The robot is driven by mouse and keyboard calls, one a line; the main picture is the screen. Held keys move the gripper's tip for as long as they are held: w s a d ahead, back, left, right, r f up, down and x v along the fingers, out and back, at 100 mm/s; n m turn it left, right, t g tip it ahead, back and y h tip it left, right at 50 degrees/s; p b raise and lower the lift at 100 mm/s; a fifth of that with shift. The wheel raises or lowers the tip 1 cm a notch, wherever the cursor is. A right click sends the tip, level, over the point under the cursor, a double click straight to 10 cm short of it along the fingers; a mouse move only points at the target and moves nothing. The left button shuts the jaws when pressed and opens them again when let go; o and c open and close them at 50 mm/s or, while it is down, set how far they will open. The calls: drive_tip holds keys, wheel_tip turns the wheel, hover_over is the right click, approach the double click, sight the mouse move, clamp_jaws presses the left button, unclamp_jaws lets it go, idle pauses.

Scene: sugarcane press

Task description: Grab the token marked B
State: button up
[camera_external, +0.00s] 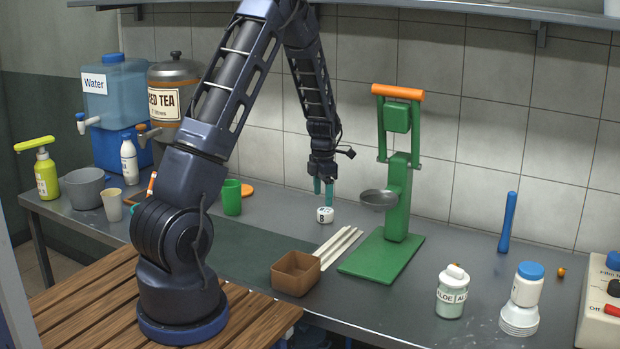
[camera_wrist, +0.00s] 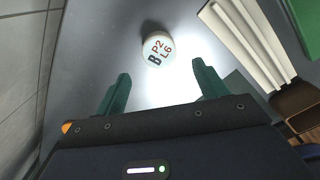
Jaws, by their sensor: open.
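The token marked B (camera_external: 324,215) is a small white round piece standing on the grey counter below my gripper. In the wrist view the token (camera_wrist: 159,48) shows "B" and "P2 L6" on its top and lies beyond the fingertips, between their lines. My gripper (camera_external: 323,187) points down above the token, its teal fingers apart and empty. The fingers also show in the wrist view (camera_wrist: 159,70), spread wider than the token. I see no contact between fingers and token.
The green press (camera_external: 397,200) with a metal bowl (camera_external: 379,199) stands close to the right. White sticks (camera_external: 338,246) and a brown box (camera_external: 295,273) lie in front. A green cup (camera_external: 231,198) stands to the left. The tiled wall is behind.

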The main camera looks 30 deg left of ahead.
sight(325, 210)
drive_tip(key=shift+w+d+f, duration=0.15)
drive_tip(key=shift+f, duration=1.5)
drive_tip(key=shift+w+d+f, duration=0.15)
drive_tip(key=shift+f, duration=1.5)
drive_tip(key=c, duration=1.1)
